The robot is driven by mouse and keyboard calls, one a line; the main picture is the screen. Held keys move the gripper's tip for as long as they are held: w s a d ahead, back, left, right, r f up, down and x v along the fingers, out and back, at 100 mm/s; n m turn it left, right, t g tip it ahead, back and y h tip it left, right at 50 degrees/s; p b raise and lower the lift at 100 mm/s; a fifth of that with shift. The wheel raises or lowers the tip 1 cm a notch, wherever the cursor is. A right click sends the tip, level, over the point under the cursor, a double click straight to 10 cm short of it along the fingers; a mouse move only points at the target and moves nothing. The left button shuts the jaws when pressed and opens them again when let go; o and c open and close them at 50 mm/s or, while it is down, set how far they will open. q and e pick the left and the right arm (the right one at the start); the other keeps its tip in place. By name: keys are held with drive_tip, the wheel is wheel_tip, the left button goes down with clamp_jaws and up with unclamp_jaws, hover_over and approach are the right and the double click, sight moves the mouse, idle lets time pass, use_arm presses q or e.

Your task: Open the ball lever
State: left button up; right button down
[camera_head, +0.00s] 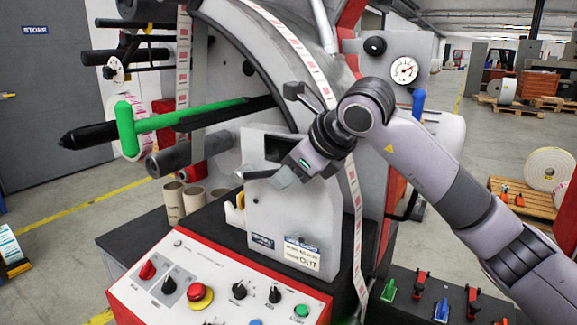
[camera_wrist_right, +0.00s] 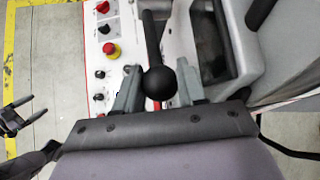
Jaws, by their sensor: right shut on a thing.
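The ball lever shows in the right wrist view as a black ball (camera_wrist_right: 160,82) on a black rod that runs away from the camera. My right gripper (camera_wrist_right: 158,92) has one finger on each side of the ball and is shut on it. In the head view the right gripper (camera_head: 283,177) is at the grey machine housing above the control panel, and its hand hides the lever there. What looks like my left gripper (camera_wrist_right: 18,113) is at the left edge of the wrist view, fingers apart and empty, over the floor. It is not in the head view.
The control panel (camera_head: 215,285) with a red emergency stop (camera_head: 199,295) lies below the right gripper. A green handle (camera_head: 127,128) on a spindle is to the left. A label web (camera_head: 354,215) runs down behind the right wrist. Colored levers (camera_head: 420,283) stand at lower right.

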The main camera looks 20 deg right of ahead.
drive_tip(key=shift+w+a+r+g+h, duration=0.15)
drive_tip(key=shift+r+g+h, duration=0.1)
drive_tip(key=shift+r, duration=0.2)
drive_tip(key=shift+w+a+r+g+h, duration=0.1)
drive_tip(key=shift+w+r+g+h, duration=0.15)
drive_tip(key=shift+r, duration=0.2)
drive_tip(key=shift+w+a+r+g+h, duration=0.1)
drive_tip(key=shift+r+g, duration=0.2)
drive_tip(key=shift+r, duration=0.25)
drive_tip(key=c, duration=0.9)
unclamp_jaws()
drive_tip(key=shift+o, duration=1.1)
drive_tip(key=shift+s, duration=0.15)
drive_tip(key=b+v, duration=0.1)
drive_tip(key=v, duration=0.5)
drive_tip(key=shift+r, duration=0.4)
drive_tip(key=shift+s, duration=0.15)
